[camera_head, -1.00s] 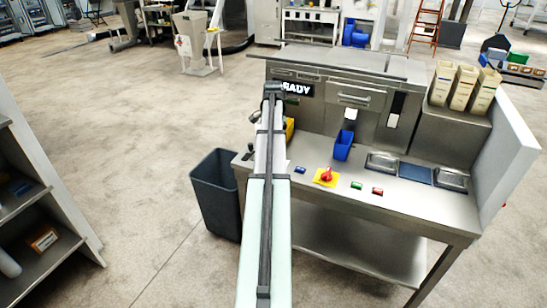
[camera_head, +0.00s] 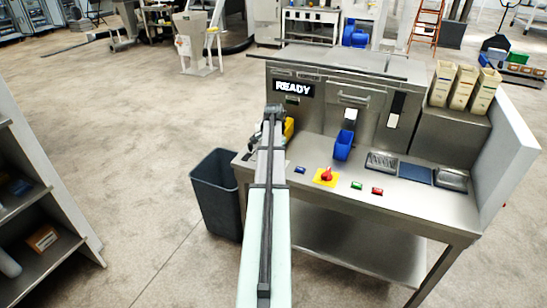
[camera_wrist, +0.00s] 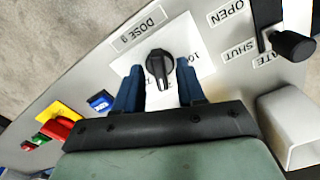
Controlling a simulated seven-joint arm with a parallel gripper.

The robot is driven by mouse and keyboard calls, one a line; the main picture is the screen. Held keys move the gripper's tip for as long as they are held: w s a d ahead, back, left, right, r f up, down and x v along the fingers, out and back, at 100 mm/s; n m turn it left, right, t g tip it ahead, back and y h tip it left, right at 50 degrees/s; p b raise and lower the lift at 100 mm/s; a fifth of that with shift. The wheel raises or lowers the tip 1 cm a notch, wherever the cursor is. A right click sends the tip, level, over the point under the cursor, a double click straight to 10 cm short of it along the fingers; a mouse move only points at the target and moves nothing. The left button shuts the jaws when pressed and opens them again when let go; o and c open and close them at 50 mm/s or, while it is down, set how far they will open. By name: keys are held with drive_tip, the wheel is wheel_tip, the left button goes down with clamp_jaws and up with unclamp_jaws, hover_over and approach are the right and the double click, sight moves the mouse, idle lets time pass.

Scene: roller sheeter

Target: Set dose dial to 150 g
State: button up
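The dose dial (camera_wrist: 158,68) is a black knob on a white plate (camera_wrist: 208,67) marked "DOSE g", in the wrist view. A number starting "10" shows to its right; other markings are partly covered by the knob and my fingers. I cannot read which value the knob points to. My gripper (camera_wrist: 160,78) has its two blue fingers apart, one on each side of the knob; I cannot tell whether they touch it. In the head view my gripper (camera_head: 274,112) is at the machine's left end, and my arm hides the dial.
A black-knobbed lever (camera_wrist: 292,45) by the "OPEN" and "SHUT" labels stands right of the dial. A red knob on yellow (camera_head: 326,175), a blue button (camera_head: 299,169) and a blue scoop-like container (camera_head: 343,145) are nearby. A grey bin (camera_head: 215,190) stands left of the bench.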

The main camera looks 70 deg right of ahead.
clamp_jaws()
idle(0.5)
drive_tip(key=n, duration=0.4)
drive_tip(key=shift+n, duration=2.3)
unclamp_jaws()
drive_tip(key=shift+r, duration=0.15)
